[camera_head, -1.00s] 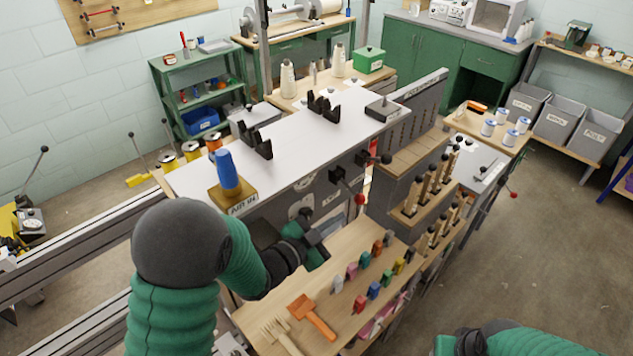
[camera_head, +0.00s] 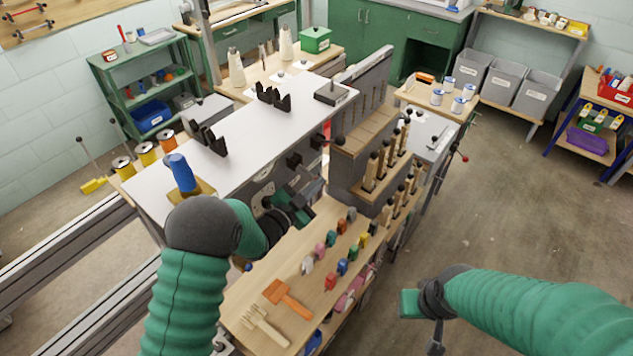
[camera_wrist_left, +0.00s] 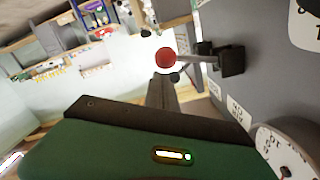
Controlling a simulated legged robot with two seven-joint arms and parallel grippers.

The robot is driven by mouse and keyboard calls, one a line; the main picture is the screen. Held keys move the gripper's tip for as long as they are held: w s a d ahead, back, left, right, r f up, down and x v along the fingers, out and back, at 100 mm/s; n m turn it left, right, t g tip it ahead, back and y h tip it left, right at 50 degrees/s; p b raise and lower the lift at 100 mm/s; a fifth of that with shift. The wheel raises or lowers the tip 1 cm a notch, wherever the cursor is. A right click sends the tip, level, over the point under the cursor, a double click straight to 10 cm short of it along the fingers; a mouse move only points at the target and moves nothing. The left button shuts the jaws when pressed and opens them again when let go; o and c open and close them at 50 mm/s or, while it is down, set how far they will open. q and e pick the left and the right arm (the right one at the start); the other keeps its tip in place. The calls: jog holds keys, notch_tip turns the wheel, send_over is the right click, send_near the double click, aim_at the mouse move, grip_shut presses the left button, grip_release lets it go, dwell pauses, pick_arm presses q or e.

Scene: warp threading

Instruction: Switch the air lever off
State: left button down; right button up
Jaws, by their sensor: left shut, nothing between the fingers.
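A lever with a round red knob (camera_wrist_left: 166,57) sticks out from a black mount (camera_wrist_left: 231,60) on the grey machine panel (camera_wrist_left: 222,25) in the left wrist view. A round dial (camera_wrist_left: 285,150) sits on the panel at the lower right. My left gripper (camera_head: 305,207) is in front of the panel, shut and empty. In the left wrist view its dark fingers (camera_wrist_left: 164,95) point toward the knob; I cannot tell whether they touch it. The knob is hidden by the gripper in the head view. My right gripper (camera_head: 418,312) is over the floor, away from the machine; its opening is unclear.
A wooden shelf (camera_head: 245,300) below my left gripper holds coloured pegs, an orange brush (camera_head: 287,298) and a comb (camera_head: 263,325). Wooden-handled tools (camera_head: 387,165) stand in a rack at the right. A blue-handled piece (camera_head: 182,172) stands on the white machine top (camera_head: 245,120).

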pick_arm(q)
jog(key=shift+a+f, duration=0.1)
notch_tip(320, 180, down, 2)
jog(key=m+b, duration=0.1)
jog(key=b, duration=0.3)
jog(key=shift+f+b, duration=0.25)
jog(key=shift+b, duration=0.1)
jog(key=shift+w, duration=0.1)
